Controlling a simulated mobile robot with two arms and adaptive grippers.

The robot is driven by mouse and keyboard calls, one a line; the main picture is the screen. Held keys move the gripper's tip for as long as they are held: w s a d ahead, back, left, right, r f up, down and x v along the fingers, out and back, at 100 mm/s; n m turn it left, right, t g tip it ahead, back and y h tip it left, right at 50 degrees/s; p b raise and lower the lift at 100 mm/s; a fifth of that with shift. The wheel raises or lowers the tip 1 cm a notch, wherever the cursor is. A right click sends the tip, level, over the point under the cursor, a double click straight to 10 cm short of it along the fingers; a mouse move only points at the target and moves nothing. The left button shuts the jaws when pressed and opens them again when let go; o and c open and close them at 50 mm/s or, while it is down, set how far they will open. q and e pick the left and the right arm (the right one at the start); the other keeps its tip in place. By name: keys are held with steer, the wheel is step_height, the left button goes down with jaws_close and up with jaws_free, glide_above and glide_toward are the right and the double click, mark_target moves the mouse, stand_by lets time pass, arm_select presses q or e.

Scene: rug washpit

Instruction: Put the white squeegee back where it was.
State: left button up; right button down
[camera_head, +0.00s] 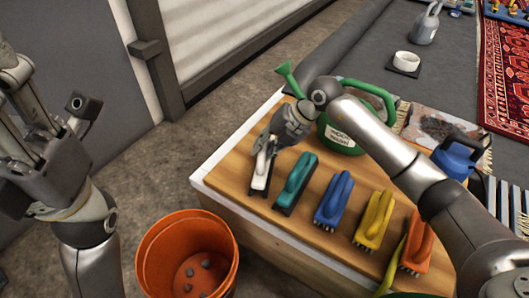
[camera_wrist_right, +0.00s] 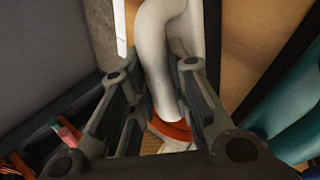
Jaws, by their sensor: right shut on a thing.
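The white squeegee (camera_head: 261,172) is at the left end of a row of brushes on the wooden tabletop (camera_head: 238,172). My right gripper (camera_head: 268,148) is over it, shut on its white handle. In the right wrist view the handle (camera_wrist_right: 158,65) runs between the two fingers (camera_wrist_right: 160,112), with an orange-red band (camera_wrist_right: 172,130) near the fingers. I cannot tell whether the squeegee touches the tabletop. My left gripper (camera_head: 52,100) is at the left of the head view, empty, its fingers spread apart, away from the table.
Right of the squeegee stand the teal brush (camera_head: 296,181), blue brush (camera_head: 333,199), yellow brush (camera_head: 375,218) and orange brush (camera_head: 416,246). A green watering can (camera_head: 340,138) stands behind. An orange bucket (camera_head: 160,255) is on the floor at the table's left front.

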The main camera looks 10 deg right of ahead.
steer(key=shift+f, duration=0.1)
stand_by(0.3)
steer(key=c, duration=1.3)
jaws_free()
steer(key=shift+f, duration=0.1)
steer(key=shift+c, duration=0.2)
